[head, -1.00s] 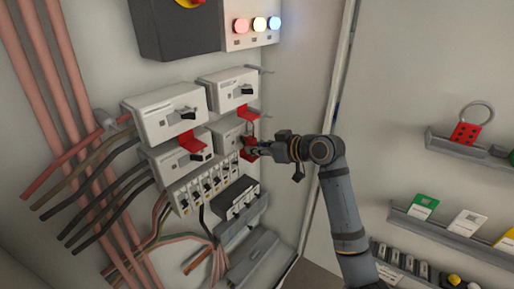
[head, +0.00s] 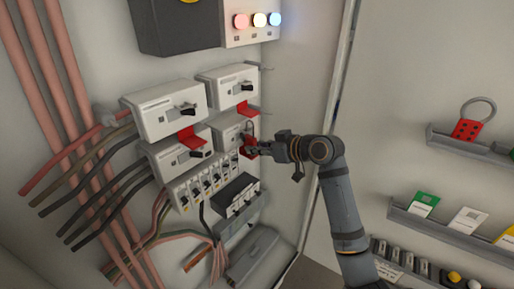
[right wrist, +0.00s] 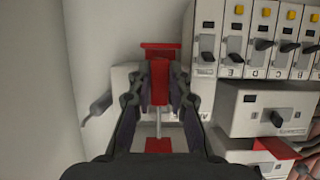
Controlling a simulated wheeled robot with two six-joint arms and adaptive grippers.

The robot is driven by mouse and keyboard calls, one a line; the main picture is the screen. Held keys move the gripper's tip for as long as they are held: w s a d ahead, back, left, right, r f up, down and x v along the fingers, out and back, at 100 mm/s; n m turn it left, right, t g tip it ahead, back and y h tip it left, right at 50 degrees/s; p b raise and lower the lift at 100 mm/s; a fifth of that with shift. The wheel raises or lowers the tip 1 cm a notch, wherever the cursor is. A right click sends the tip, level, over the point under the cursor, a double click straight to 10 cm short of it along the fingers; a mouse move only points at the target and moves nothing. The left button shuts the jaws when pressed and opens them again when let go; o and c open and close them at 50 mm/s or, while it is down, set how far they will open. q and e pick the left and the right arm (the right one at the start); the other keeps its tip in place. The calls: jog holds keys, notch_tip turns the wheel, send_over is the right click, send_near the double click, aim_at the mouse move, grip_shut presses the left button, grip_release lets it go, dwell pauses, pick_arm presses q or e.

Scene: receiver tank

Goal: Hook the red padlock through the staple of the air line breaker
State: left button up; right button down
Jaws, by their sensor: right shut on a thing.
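My right gripper (head: 256,149) is shut on the red padlock (head: 249,146), in front of the right side of the lower right breaker (head: 227,135). The grey shackle (head: 249,127) points up in the head view. In the right wrist view the red padlock (right wrist: 160,84) is between the fingers, its shackle (right wrist: 158,123) pointing down the picture towards a red tab (right wrist: 158,146). I cannot tell whether the shackle passes through a staple. Red tabs show under the upper left breaker (head: 165,107) and upper right breaker (head: 228,86). The breaker labels are unreadable. My left gripper is not in view.
A row of small breakers (head: 205,181) and a dark block (head: 235,195) lie below. Cables crowd the left. The cabinet side wall (head: 300,90) is close to my right arm.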

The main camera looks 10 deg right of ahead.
jog(key=shift+f, duration=0.4)
dwell(0.3)
jog(key=c, duration=1.2)
grip_release()
jog(key=shift+o, duration=0.2)
jog(key=shift+s+d, duration=0.1)
jog(key=v, duration=1.1)
jog(key=shift+s+d+r, duration=0.15)
jog(key=shift+s+d, duration=0.05)
jog(key=shift+s, duration=0.15)
